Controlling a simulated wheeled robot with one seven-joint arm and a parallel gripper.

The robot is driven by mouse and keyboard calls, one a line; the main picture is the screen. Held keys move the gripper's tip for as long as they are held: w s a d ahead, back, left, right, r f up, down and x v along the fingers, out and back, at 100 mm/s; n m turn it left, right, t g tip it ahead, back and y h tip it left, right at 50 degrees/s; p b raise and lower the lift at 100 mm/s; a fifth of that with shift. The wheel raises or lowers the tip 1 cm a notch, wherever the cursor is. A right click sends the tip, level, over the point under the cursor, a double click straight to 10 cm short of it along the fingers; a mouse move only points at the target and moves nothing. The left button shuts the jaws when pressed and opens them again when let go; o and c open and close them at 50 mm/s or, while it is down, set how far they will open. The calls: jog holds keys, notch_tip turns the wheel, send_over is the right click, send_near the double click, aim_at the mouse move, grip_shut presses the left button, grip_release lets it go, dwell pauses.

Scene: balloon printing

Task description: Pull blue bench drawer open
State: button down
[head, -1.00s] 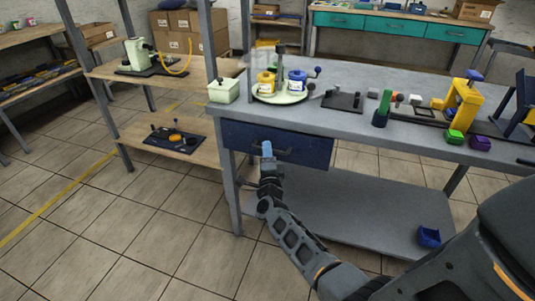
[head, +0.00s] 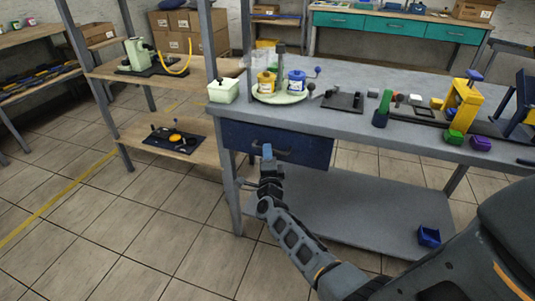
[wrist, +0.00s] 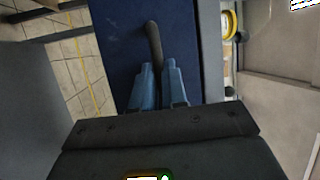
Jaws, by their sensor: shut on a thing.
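The blue bench drawer (head: 308,149) sits under the left end of the grey workbench top. Its front looks flush with the bench frame, and I see no clear gap. Its dark bar handle (wrist: 153,36) runs down the picture in the wrist view, against the blue front. My gripper (head: 267,151) is at the handle, left of the drawer's middle in the head view. In the wrist view my pale blue fingertips (wrist: 158,66) are shut on the handle, one on each side. The fingers hide the handle's lower end.
The bench top (head: 348,122) holds a plate with paint jars, a pale green box (head: 223,91) and several tools. A lower shelf (head: 350,210) carries a blue bin (head: 429,236). A wooden rack (head: 185,146) stands left. Tiled floor in front is clear.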

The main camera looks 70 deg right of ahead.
jog(key=shift+a, duration=0.1)
jog(key=s+a+p, duration=0.1)
jog(key=a+p, duration=0.2)
jog(key=a, duration=1.9)
jog(key=shift+s, duration=0.4)
jog(key=shift+f, duration=0.1)
jog(key=c, duration=1.2)
grip_release()
jog(key=shift+d, duration=0.1)
jog(key=shift+o, duration=0.2)
jog(key=b+v, duration=0.1)
jog(key=v, duration=0.6)
jog(key=shift+s+a, duration=0.2)
jog(key=shift+a, duration=0.15)
